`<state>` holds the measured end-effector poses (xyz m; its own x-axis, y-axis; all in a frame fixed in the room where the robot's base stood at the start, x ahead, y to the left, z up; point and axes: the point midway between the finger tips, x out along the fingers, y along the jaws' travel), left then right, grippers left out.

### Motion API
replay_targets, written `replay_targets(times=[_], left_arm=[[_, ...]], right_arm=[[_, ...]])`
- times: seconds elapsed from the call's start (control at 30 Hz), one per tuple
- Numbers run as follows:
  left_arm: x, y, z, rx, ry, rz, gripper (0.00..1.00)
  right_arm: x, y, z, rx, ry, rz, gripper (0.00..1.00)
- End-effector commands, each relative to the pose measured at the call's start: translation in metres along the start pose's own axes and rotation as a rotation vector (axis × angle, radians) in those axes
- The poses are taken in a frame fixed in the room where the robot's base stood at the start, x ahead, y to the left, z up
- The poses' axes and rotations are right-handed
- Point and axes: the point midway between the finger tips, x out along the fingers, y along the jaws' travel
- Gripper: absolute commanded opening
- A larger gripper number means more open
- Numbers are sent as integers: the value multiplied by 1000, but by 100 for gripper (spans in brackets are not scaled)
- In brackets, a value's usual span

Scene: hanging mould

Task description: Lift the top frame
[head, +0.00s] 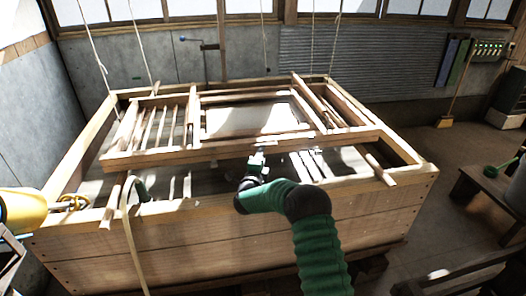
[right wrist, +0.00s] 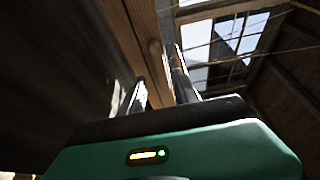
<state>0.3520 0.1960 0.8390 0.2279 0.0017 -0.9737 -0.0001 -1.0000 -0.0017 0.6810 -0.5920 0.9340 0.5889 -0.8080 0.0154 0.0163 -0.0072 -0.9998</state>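The top frame (head: 185,154) is a pale wooden frame with slats and cross bars, lying across the top of a large wooden vat (head: 230,245). Its front rail runs from left to right above the vat's front wall. My right gripper (head: 258,156) is at the middle of that rail, on its near side. In the right wrist view the gripper's two fingers (right wrist: 160,72) stand apart, with a wooden beam (right wrist: 135,40) passing behind or between them. I cannot tell whether they touch it.
Thin ropes (head: 96,55) hang down over the vat. A yellow object (head: 22,211) is at the left edge beside the vat. A wooden bench (head: 485,195) stands at right. A broom (head: 447,118) leans near the back wall. Open floor lies right of the vat.

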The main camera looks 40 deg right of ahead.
Motion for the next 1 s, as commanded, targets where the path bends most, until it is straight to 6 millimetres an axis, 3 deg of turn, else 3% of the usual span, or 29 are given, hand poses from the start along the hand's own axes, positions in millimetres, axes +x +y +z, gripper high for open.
replay_targets(times=[0.2, 0.53, 0.83, 1.0], left_arm=[[2, 0, 0, 0, 0, 0, 0], [2, 0, 0, 0, 0, 0, 0], [2, 0, 0, 0, 0, 0, 0], [2, 0, 0, 0, 0, 0, 0]], right_arm=[[32, 0, 1, -1, 0, 0, 38], [37, -1, 0, -2, -1, 0, 38], [37, 0, 0, -2, -1, 1, 0], [37, 1, 0, -2, -1, 2, 0]])
